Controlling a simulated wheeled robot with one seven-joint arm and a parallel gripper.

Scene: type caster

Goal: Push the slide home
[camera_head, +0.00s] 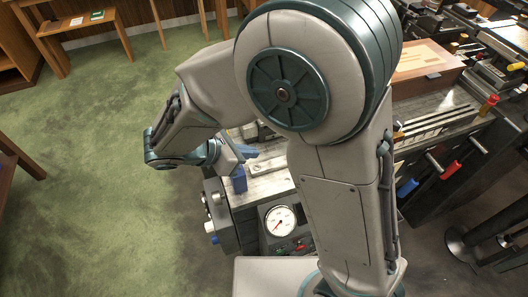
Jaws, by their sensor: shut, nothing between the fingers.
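The machine with the slide stands below centre, with a pale metal bed (277,186) on top and a dial gauge (281,222) on its front. A pale raised bar (268,167) lies along the bed; I cannot tell whether it is the slide. My gripper (238,163) is at the bed's left end, shut and holding nothing. Blue parts show there; I cannot tell which belong to my gripper and which to the machine, nor whether they touch. My arm hides the bed's right part.
More casting equipment stands at right, with a grooved bench (440,118), a wooden case (425,65) and coloured handles. A wooden table (80,22) stands at upper left. The green floor (90,180) at left is clear.

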